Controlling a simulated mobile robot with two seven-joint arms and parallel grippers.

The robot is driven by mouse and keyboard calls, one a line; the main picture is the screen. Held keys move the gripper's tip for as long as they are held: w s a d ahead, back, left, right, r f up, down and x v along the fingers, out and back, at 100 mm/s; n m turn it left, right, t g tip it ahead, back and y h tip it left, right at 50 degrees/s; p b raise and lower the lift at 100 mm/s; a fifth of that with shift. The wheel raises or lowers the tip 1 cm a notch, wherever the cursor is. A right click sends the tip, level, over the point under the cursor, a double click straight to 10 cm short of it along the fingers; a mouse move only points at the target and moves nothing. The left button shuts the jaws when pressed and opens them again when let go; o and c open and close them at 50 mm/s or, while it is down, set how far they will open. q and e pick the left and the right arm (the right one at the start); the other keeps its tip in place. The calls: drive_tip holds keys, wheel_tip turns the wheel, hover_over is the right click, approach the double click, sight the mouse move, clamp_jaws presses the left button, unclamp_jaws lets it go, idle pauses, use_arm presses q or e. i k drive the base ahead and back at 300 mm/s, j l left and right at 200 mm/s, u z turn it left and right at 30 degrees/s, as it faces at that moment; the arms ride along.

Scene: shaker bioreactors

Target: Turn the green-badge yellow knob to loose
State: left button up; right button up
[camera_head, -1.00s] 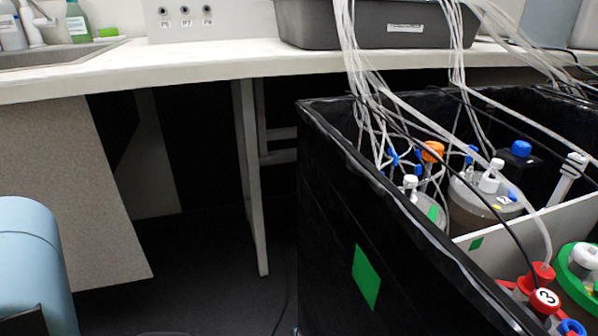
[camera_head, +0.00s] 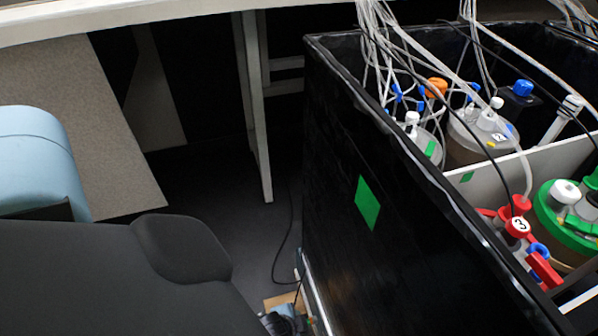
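I see no knob that I can make out as yellow with a green badge. A large green square (camera_head: 367,203) is on the outer wall of the black box (camera_head: 335,150). A smaller green patch (camera_head: 467,177) is on the pale divider (camera_head: 540,160) inside the box, and another green label (camera_head: 431,148) is on a vessel at the box's left corner. An orange cap (camera_head: 436,87) stands behind that vessel. A red-capped part marked 3 (camera_head: 518,226) is by a green-rimmed vessel (camera_head: 565,222). Neither gripper is in view.
A dark padded chair-like object (camera_head: 120,270) fills the lower left. A light blue rounded object (camera_head: 40,160) is at the left edge. Clear tubes and dark cables (camera_head: 375,45) hang into the box. Dark floor (camera_head: 245,220) lies between.

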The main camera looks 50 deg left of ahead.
sight(591, 265)
drive_tip(key=k+l, duration=0.15)
drive_tip(key=k, duration=0.35)
drive_tip(key=k+l, duration=0.1)
drive_tip(key=k, duration=0.4)
